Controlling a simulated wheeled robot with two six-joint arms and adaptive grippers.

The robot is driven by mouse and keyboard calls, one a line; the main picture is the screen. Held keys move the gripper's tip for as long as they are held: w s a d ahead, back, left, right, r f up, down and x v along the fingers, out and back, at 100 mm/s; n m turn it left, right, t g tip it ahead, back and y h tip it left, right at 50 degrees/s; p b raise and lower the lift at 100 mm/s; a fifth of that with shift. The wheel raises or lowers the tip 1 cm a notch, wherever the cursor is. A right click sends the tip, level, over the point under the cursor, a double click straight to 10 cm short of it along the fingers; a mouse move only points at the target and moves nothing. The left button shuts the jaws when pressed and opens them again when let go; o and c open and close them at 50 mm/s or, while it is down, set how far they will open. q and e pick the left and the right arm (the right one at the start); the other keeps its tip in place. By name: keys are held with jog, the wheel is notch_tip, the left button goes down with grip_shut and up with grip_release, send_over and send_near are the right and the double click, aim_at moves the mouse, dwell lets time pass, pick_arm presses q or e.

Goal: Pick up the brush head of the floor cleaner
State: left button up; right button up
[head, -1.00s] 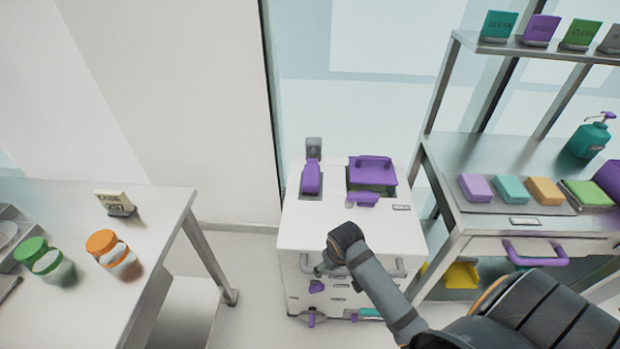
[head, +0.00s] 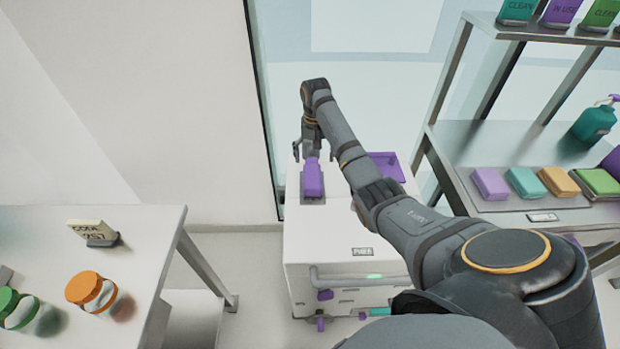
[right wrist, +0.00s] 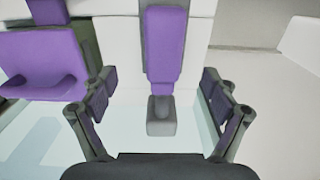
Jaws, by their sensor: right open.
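The white floor cleaner unit (head: 325,250) stands in the middle of the head view. A long purple piece (head: 313,180), which looks like the brush head, sits in a recess at its top left. In the right wrist view the purple piece (right wrist: 163,48) ends in a grey block (right wrist: 161,117). My right gripper (head: 313,152) is at the far end of the purple piece. In the right wrist view the open gripper (right wrist: 158,78) has one finger on each side of it, with gaps on both sides. My left gripper is not in view.
A purple container (head: 387,167) on the unit is partly hidden by my right arm; it also shows in the right wrist view (right wrist: 40,62). A steel shelf (head: 450,150) with coloured blocks stands right. A table (head: 150,230) with orange- and green-lidded jars stands left.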

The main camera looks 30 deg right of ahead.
aim_at(312, 177)
notch_tip(312, 177, down, 4)
jog(key=shift+a+r, duration=0.1)
jog(key=shift+r, duration=0.15)
notch_tip(312, 177, down, 2)
jog(key=shift+w+f, duration=0.1)
jog(key=shift+f, duration=0.1)
notch_tip(312, 177, down, 4)
jog(key=shift+w+a, duration=0.15)
jog(key=shift+f, duration=0.15)
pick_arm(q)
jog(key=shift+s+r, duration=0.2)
pick_arm(e)
jog(key=c, duration=1.4)
